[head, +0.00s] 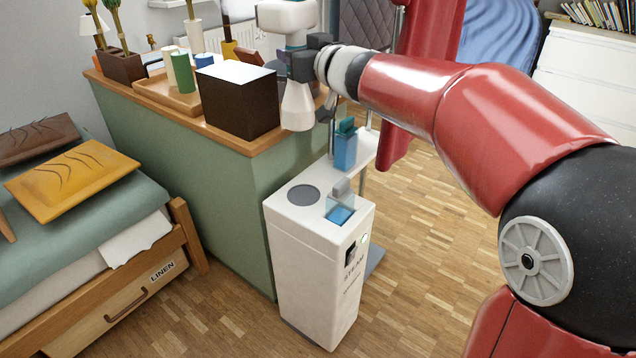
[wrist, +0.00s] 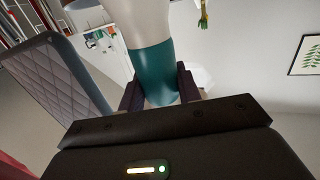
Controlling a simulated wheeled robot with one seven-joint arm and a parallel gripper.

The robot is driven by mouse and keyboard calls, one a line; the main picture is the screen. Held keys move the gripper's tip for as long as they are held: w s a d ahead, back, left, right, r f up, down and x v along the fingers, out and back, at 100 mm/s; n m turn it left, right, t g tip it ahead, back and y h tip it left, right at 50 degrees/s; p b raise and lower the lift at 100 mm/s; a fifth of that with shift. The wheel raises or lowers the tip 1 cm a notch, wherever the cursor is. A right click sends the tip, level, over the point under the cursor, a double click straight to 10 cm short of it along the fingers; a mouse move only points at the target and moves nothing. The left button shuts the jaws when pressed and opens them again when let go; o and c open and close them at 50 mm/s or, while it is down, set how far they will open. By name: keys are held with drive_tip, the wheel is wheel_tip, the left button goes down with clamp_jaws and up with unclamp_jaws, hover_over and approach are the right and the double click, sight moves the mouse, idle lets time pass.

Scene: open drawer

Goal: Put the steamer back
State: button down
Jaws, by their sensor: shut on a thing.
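My gripper (head: 302,66) is shut on the steamer (head: 286,16) and holds it in the air above the right end of the green cabinet's top. The steamer is upright, with a white head at the top and a white part (head: 297,108) below my gripper. In the wrist view, the jaws (wrist: 158,92) close around the teal band of the steamer (wrist: 152,68). A white floor stand marked with steam lettering (head: 312,285) is below and to the right. Its top has a round grey recess and a blue window. The steamer is apart from it.
A dark brown box with a white top (head: 237,108) stands on the green cabinet (head: 190,160), just left of the steamer. A blue bottle (head: 345,151) stands on the white shelf behind the stand. A bed with trays (head: 75,180) is at left. Open wooden floor (head: 430,240) lies right.

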drive_tip(key=shift+w+d+f, duration=0.1)
drive_tip(key=shift+w+d, duration=0.05)
drive_tip(key=shift+w, duration=0.05)
wheel_tip(320, 180, down, 20)
drive_tip(key=b, duration=0.2)
drive_tip(key=shift+r, duration=0.25)
drive_tip(key=shift+f+b, duration=0.15)
drive_tip(key=shift+b, duration=0.25)
drive_tip(key=c, duration=1)
unclamp_jaws()
